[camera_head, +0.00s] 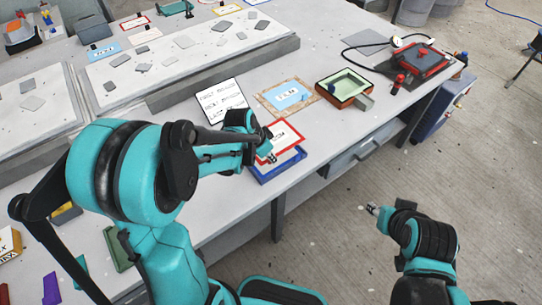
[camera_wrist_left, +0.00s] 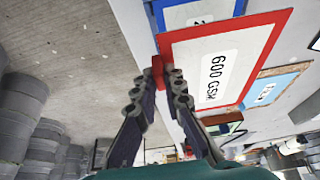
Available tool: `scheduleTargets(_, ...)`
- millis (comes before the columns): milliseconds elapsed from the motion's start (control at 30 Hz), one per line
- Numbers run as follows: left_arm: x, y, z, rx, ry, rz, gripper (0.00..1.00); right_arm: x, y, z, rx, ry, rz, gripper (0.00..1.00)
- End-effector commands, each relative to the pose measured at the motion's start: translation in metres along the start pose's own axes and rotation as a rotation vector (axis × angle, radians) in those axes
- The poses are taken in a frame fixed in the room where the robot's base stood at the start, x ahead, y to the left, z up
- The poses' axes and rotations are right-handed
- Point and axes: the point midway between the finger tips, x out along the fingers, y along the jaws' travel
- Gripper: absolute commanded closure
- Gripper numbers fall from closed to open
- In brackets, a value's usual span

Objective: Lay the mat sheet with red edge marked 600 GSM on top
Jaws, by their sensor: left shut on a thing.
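The white mat sheet with a red edge (camera_head: 287,134) is near the table's front edge in the head view. In the left wrist view its label reads 600 GSM (camera_wrist_left: 222,66). My left gripper (camera_wrist_left: 162,82) is shut on the red tab at the sheet's edge; it also shows in the head view (camera_head: 268,157). A blue-edged piece (camera_head: 275,175) lies by the table edge, partly covered by the red-edged sheet, and also shows in the left wrist view (camera_wrist_left: 198,12). I cannot tell whether they touch. My right gripper (camera_head: 373,209) is off the table and its fingers are unclear.
A printed white card (camera_head: 222,99) lies behind the sheet. A light-blue sheet on a tan board (camera_head: 268,107), a green-lined tray (camera_head: 344,84) and a red device (camera_head: 421,60) are to the right. Long grey panels with scraps fill the back.

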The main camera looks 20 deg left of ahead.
Motion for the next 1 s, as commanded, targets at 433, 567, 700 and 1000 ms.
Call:
scheduleTargets(433, 0.042, 0.000, 0.017, 0.000, 0.000, 0.000, 1.00, 0.033, 0.000, 0.024, 0.000, 0.000, 0.000, 0.60)
scheduleTargets(567, 0.053, 0.000, 0.022, 0.000, 0.000, 0.000, 1.00, 0.042, 0.000, 0.030, 0.000, 0.000, 0.000, 0.60)
scheduleTargets(700, 0.059, 0.000, 0.024, 0.000, 0.000, 0.000, 1.00, 0.046, 0.000, 0.033, 0.000, 0.000, 0.000, 0.60)
scheduleTargets(1000, 0.059, 0.000, 0.025, 0.000, 0.000, 0.000, 1.00, 0.046, 0.000, 0.033, 0.000, 0.000, 0.000, 0.60)
